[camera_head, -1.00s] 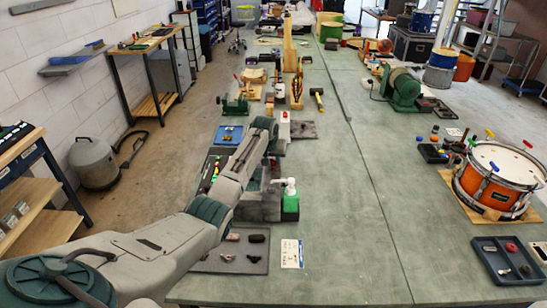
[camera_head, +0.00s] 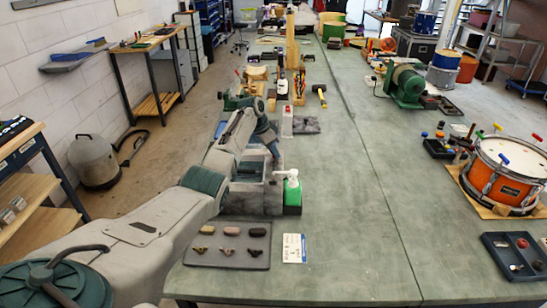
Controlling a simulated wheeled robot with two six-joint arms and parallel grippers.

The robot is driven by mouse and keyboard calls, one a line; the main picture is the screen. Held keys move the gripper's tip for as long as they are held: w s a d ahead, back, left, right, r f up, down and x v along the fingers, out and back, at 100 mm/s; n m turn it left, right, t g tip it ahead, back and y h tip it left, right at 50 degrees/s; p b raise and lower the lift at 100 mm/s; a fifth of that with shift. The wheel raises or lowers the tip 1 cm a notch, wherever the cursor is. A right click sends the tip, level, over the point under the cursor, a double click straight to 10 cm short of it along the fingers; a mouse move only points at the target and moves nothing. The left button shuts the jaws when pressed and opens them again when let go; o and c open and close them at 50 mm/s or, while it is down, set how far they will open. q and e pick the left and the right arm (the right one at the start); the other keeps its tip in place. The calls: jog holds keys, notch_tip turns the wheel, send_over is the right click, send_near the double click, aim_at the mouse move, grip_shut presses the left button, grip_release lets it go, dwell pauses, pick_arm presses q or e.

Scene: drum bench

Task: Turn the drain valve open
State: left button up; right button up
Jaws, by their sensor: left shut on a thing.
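My left arm reaches in from the lower left over a grey box-like trough (camera_head: 250,201) at the table's left edge. My left gripper (camera_head: 272,152) points down at the trough's far side. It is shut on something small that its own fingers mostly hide. By its place this looks like the drain valve, but the handle's shape and how far it is turned cannot be made out. My right gripper is not in view.
A green bottle with a white pump top (camera_head: 292,195) stands right beside the trough. A dark mat (camera_head: 232,256) with several small parts and a white card (camera_head: 294,248) lie in front. A drum (camera_head: 507,173) stands at the right. The table's middle is clear.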

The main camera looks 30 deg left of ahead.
pick_arm(q)
jog(key=shift+w+a+f+m+g+h+b, duration=0.15)
jog(key=shift+m+g+h+b, duration=0.15)
jog(key=shift+m+b, duration=0.75)
jog(key=shift+r+m+b, duration=0.2)
jog(key=shift+m+b, duration=0.25)
jog(key=shift+b, duration=0.15)
jog(key=shift+r, duration=0.1)
jog(key=o, duration=0.9)
jog(key=shift+o, duration=0.2)
jog(key=b+v, duration=0.2)
jog(key=v, duration=0.8)
jog(key=shift+a+r+b, duration=0.3)
jog(key=shift+b, duration=0.1)
jog(key=shift+f, duration=0.1)
